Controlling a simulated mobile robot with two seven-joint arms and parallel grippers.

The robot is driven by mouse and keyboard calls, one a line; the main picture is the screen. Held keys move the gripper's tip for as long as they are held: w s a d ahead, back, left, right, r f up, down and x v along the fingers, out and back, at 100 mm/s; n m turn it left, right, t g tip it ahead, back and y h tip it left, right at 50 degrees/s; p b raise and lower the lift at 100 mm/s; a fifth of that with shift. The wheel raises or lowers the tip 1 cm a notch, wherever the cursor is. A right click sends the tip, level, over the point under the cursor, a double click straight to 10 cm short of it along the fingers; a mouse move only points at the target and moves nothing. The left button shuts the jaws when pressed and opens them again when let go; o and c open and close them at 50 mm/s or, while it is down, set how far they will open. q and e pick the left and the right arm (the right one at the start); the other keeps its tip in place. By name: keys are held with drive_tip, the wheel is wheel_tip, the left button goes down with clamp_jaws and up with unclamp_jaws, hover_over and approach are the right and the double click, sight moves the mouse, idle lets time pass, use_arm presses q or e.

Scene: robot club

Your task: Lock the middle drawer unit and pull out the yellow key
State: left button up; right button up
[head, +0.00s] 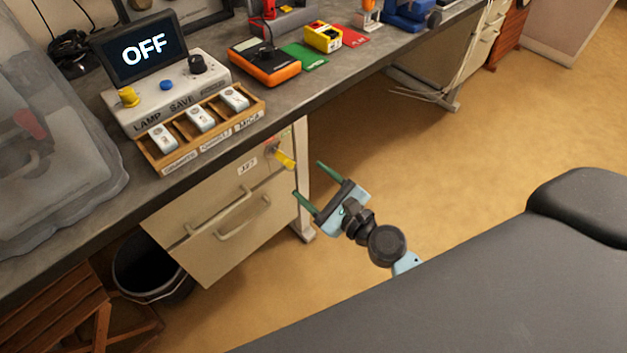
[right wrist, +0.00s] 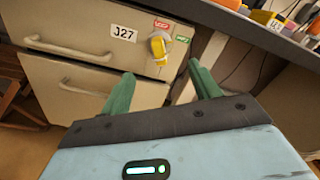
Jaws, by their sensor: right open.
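The drawer unit (head: 205,220) marked J27 stands under the bench, with two handled fronts showing. The yellow key (head: 285,160) sits in the lock at its upper right; it also shows in the right wrist view (right wrist: 157,46). A red label (right wrist: 162,24) is above the key and a green label (right wrist: 183,39) to its right; their words are too small to read surely. My right gripper (head: 308,179) is open and empty, its green fingers pointing toward the key but apart from it. In the right wrist view the key is just beyond the fingertips (right wrist: 160,74). My left gripper is out of view.
The bench edge (head: 215,150) overhangs the drawers. On the bench are a control box with an OFF screen (head: 145,48), a wooden tray (head: 165,168) and an orange meter (head: 265,70). A black bin (head: 150,272) stands below. Floor right of the drawers is clear.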

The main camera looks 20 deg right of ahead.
sight(291, 164)
drive_tip(key=shift+x, duration=5)
clamp_jaws()
drive_tip(key=shift+f+n, duration=0.15)
drive_tip(key=shift+n, duration=0.95)
drive_tip(key=shift+n+b, duration=0.3)
drive_tip(key=shift+n, duration=0.3)
